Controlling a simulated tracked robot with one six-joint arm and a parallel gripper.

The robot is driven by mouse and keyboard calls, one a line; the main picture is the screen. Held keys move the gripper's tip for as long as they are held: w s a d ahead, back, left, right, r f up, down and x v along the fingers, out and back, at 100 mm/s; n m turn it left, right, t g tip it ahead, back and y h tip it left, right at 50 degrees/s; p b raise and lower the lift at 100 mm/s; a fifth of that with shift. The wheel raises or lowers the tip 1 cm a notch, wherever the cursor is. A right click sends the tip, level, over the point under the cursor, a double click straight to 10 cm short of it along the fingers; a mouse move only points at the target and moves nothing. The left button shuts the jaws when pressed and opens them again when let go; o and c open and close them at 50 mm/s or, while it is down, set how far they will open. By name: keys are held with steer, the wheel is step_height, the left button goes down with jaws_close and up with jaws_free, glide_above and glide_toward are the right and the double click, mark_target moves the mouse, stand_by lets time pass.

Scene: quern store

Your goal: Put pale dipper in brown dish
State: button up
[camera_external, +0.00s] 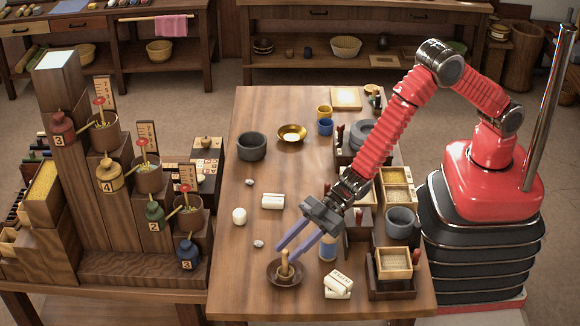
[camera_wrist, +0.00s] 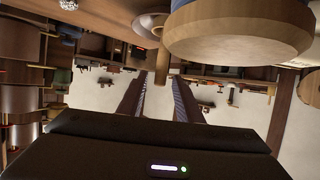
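The brown dish (camera_external: 271,279) sits near the front edge of the table. The pale dipper (camera_external: 285,267) stands roughly upright in it, its lower end hidden inside the dish. My gripper (camera_external: 284,254) reaches down from the right, its two purple fingers apart on either side of the dipper's top. In the wrist view, which appears upside down, the dipper (camera_wrist: 161,62) hangs from the dish (camera_wrist: 148,20) at the top. It lies between the open fingertips (camera_wrist: 159,78), with a gap to each finger.
A blue and wooden jar (camera_external: 328,247) stands close to the right of my fingers; its wooden end fills the top of the wrist view (camera_wrist: 240,35). White labelled blocks (camera_external: 338,285) lie to the right of the dish. The table's left front is clear.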

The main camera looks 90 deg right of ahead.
steer(key=v, duration=1)
stand_by(0.7)
steer(key=s+d+r+m+h, duration=0.2)
steer(key=s+d+r+h, duration=0.15)
steer(key=d+r, duration=0.65)
steer(key=s+d+r+m+h, duration=0.35)
steer(key=d+r, duration=0.25)
steer(key=d, duration=0.7)
steer(key=s+d+r+m+g, duration=0.1)
steer(key=s+d, duration=0.3)
steer(key=s, duration=0.4)
steer(key=s+d+r+g+h, duration=0.1)
steer(key=s+d+g, duration=0.1)
steer(key=s, duration=0.7)
steer(key=s+d+r+m+g, duration=0.1)
steer(key=s+d, duration=0.4)
steer(key=s, duration=0.4)
steer(key=shift+s+d+r+m+g+h, duration=0.15)
steer(key=shift+d+r+m+g+h, duration=0.15)
steer(key=shift+d+r+m+h, duration=0.1)
